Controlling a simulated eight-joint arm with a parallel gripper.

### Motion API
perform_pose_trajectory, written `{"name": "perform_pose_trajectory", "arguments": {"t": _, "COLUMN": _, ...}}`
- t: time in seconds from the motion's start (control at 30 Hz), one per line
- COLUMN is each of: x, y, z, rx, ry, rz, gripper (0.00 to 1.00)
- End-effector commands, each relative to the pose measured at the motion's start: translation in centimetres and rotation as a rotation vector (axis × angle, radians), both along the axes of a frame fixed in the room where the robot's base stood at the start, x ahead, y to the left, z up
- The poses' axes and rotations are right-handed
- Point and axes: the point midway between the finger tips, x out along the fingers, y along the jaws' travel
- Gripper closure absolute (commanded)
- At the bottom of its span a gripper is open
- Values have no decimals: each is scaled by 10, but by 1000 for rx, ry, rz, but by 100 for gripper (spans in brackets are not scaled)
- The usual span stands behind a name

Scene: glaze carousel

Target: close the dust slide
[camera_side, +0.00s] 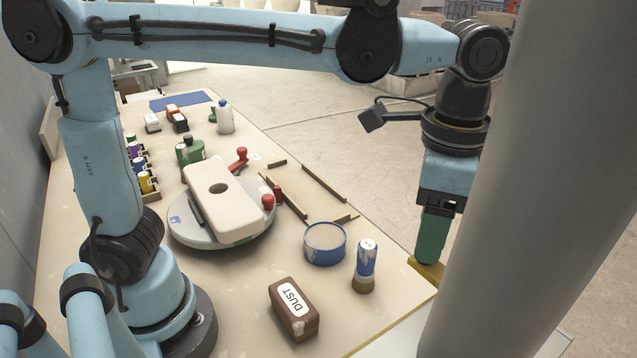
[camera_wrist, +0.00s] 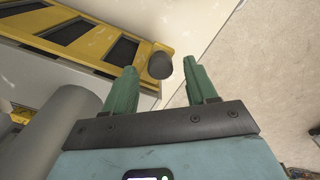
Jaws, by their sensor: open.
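My gripper (camera_side: 431,260) points down at the right edge of the worktable in the side view, with green fingers beside a yellow part (camera_side: 427,272). In the wrist view its fingers (camera_wrist: 160,74) are apart. A dark round knob (camera_wrist: 160,66) shows between the fingertips; I cannot tell whether either finger touches it. The knob is at the end of a yellow frame (camera_wrist: 85,42) with several dark panels, which seems to be the dust slide. How far it is open cannot be told. The grey column hides much of this area in the side view.
A thick grey column (camera_side: 535,180) stands close to my gripper. A turntable (camera_side: 185,233) bears a pale slab.

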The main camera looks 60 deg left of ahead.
Motion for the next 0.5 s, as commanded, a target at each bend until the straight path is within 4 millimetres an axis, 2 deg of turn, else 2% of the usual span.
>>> {"name": "perform_pose_trajectory", "arguments": {"t": 0.2, "x": 0, "y": 0, "z": -21, "rx": 0, "ry": 0, "rz": 0, "gripper": 43}}
{"name": "perform_pose_trajectory", "arguments": {"t": 0.5, "x": 0, "y": 0, "z": -28, "rx": 0, "ry": 0, "rz": 0, "gripper": 43}}
